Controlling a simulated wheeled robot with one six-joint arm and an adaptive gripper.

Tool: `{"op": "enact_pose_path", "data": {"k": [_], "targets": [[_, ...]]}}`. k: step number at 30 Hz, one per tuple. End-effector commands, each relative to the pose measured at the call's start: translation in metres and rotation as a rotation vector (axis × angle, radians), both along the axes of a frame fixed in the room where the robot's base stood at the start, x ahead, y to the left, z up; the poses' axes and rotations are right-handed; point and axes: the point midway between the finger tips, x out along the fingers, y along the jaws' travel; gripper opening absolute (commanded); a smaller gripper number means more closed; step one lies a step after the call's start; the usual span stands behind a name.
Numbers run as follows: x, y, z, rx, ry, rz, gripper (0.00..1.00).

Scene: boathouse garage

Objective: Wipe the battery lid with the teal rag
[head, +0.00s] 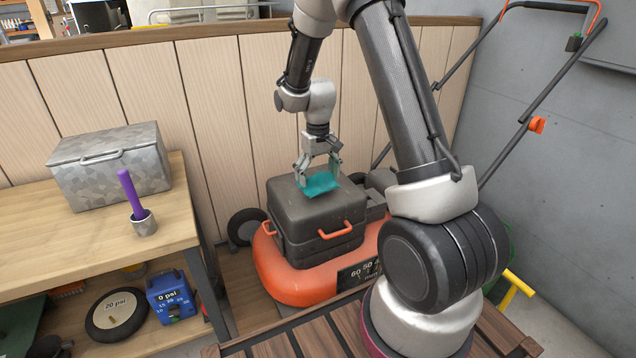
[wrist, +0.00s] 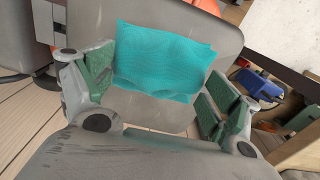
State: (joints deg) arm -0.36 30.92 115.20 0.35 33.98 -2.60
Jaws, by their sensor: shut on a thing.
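The teal rag (head: 320,185) is at my gripper (head: 319,172), low over the top of the dark grey battery lid (head: 290,195). In the wrist view the rag (wrist: 165,60) lies flat between the green-padded fingers of my gripper (wrist: 155,92), with the grey lid (wrist: 220,32) around and behind it. My gripper is shut on the rag, its fingers set wide apart. The rag looks to be on or just above the lid; I cannot tell if it presses on it. The battery box has orange handles (head: 334,231) and sits on an orange mower.
The orange mower deck (head: 290,282) stands against a wood-panelled wall (head: 215,105). Its black handle bars rise at the right. A workbench (head: 60,240) at the left holds a metal box (head: 110,172) and a purple-handled tool (head: 131,190). A blue gauge box (head: 174,296) is below.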

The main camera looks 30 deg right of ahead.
Motion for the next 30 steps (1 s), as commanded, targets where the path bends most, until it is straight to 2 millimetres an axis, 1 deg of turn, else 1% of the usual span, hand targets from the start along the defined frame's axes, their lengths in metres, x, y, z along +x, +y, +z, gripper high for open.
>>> {"op": "enact_pose_path", "data": {"k": [9,15,19,30], "targets": [[0.001,0.0,0.03,0.0,-0.003,0.0,0.63],[0.001,0.0,0.045,0.0,-0.002,0.0,0.63],[0.001,0.0,0.048,0.0,-0.001,0.0,0.63],[0.001,0.0,0.047,0.0,-0.001,0.0,0.63]]}}
